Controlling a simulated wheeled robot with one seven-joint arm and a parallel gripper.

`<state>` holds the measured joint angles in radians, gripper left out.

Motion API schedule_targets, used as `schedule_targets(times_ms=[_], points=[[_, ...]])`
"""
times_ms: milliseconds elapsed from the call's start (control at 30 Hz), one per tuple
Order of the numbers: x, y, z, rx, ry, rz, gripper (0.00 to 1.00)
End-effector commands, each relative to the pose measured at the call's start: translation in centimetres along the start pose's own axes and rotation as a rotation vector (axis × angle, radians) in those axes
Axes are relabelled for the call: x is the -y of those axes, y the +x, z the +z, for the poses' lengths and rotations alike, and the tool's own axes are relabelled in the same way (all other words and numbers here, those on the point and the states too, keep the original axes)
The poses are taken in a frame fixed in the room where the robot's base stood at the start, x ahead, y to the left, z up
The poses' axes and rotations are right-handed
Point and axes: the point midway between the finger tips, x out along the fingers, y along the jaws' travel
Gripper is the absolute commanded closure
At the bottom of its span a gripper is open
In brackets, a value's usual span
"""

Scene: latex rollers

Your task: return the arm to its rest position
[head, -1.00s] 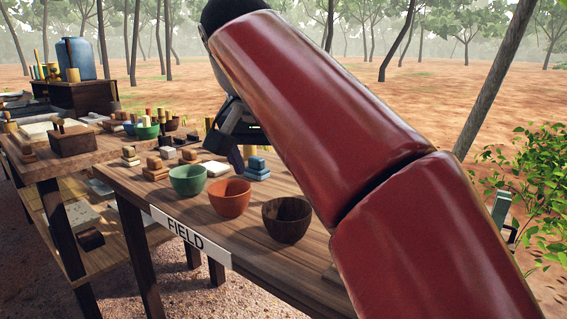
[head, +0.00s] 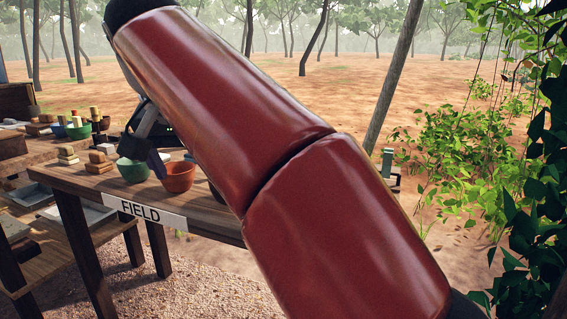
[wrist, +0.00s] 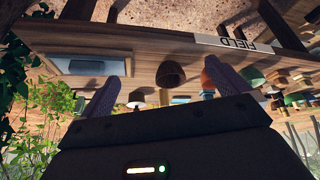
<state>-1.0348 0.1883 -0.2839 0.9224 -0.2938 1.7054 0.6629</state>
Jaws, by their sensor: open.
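My red arm crosses the head view from the lower right to the upper left. My gripper (head: 157,165) hangs at its far end, over the back of the table (head: 205,218) marked FIELD, partly hidden by the arm. In the wrist view, which is upside down, my gripper (wrist: 162,72) has its two dark fingers wide apart, with nothing held between them. A green bowl (head: 133,171) and an orange bowl (head: 178,177) stand near the table's front edge. A dark brown bowl (wrist: 172,73) shows in the wrist view; the arm mostly hides it in the head view.
Small stacked blocks (head: 99,162) stand left of the green bowl. A shallow tray (wrist: 88,67) lies on the table in the wrist view. Leafy bushes (head: 455,170) and a tree trunk (head: 393,75) are at the right.

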Motion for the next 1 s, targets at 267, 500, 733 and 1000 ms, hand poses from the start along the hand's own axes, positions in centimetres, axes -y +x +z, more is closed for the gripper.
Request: schedule_targets(times_ms=[267,500,733,1000], points=[[-4.3,1.8,-0.3,0.026,-0.003,-0.013,0.0],[-10.0,4.2,0.7,0.048,-0.009,-0.038,0.0],[-18.1,7.7,5.6,0.054,-0.008,-0.073,0.0],[-24.9,13.2,16.5,0.015,0.001,-0.079,0.0]])
